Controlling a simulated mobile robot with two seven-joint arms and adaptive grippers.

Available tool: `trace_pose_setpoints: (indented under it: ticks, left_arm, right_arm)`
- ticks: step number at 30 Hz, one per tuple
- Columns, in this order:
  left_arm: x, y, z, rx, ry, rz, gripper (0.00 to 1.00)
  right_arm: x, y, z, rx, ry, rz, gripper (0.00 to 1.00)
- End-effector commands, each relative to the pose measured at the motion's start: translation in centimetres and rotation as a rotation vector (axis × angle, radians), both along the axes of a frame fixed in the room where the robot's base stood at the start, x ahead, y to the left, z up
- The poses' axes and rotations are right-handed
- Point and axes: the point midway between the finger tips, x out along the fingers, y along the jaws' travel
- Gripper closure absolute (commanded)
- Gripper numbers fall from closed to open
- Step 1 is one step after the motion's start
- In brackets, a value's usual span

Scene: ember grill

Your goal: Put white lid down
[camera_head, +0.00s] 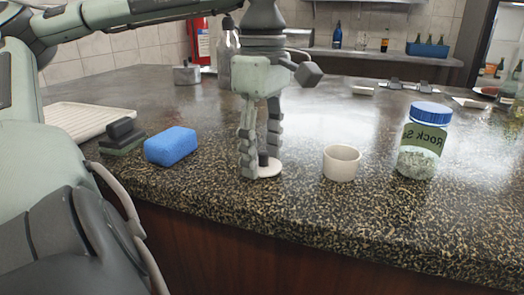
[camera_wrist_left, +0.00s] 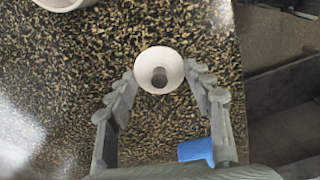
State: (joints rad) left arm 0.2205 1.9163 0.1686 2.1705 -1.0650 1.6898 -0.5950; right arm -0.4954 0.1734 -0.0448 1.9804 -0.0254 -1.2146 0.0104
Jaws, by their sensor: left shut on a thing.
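The white lid (camera_head: 267,170) is a small round disc with a dark knob, at the counter's front edge area in the head view. It also shows in the wrist view (camera_wrist_left: 145,63), between the fingertips. My left gripper (camera_head: 261,159) points straight down and is shut on the lid. The lid is at or very close to the counter surface; I cannot tell whether it touches. A white cup (camera_head: 342,163) stands open to the right of the lid, apart from it. My right gripper is not in view.
A blue sponge (camera_head: 171,146) and a dark green-based block (camera_head: 123,137) lie left of the gripper. A salt jar (camera_head: 418,147) with a blue cap stands right of the cup. The speckled counter's front edge (camera_head: 300,228) is close. Free counter lies behind the cup.

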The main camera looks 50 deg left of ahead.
Motion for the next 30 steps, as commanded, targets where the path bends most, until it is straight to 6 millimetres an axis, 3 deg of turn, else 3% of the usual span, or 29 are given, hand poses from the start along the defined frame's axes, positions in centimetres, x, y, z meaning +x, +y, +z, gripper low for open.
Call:
trace_pose_setpoints:
  ticks: [10, 11, 15, 25, 30]
  left_arm:
    - [0.0, 0.0, -0.3, 0.000, 0.000, 0.000, 0.64]
    - [0.0, 0.0, -0.2, 0.000, 0.000, 0.000, 0.46]
    - [0.0, 0.0, -0.2, 0.000, 0.000, 0.000, 0.29]
    - [0.0, 0.0, -0.1, 0.000, 0.000, 0.000, 0.28]
    - [0.0, 0.0, 1.6, 0.002, -0.002, 0.001, 0.28]
  right_arm:
    - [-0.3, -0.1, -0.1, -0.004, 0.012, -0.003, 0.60]
    - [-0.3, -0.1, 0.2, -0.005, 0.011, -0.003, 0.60]
    - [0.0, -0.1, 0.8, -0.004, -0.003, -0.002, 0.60]
    - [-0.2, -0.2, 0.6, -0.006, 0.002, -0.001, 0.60]
    - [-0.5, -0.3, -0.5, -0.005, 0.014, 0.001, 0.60]
